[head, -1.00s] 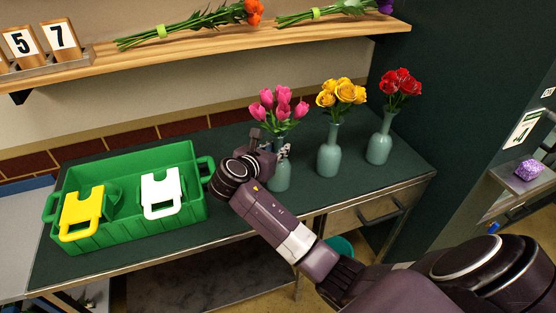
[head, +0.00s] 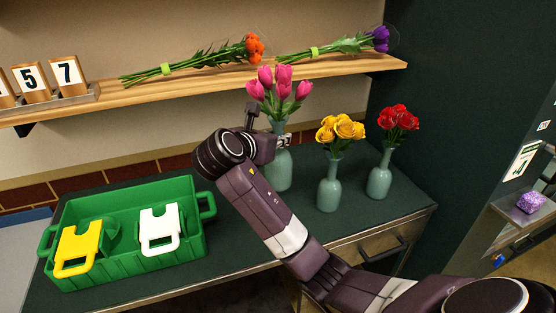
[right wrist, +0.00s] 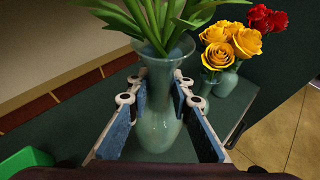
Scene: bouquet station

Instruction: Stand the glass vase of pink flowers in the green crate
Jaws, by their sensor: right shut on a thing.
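The glass vase (head: 281,171) is pale green and holds pink flowers (head: 279,84). My right gripper (head: 278,141) is shut on its neck and holds it upright, seemingly above the counter. In the right wrist view the vase (right wrist: 159,125) stands between the two finger pads (right wrist: 160,97), with green stems coming out of its top. The green crate (head: 140,264) sits on the counter to the left, with a yellow piece (head: 78,250) and a white piece (head: 160,229) at its front. My left gripper is out of the picture.
Vases of yellow roses (head: 329,186) and red flowers (head: 380,174) stand to the right of the held vase. A wooden shelf (head: 200,88) with orange and purple bouquets runs above the counter (head: 230,238). The counter between crate and vases is bare.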

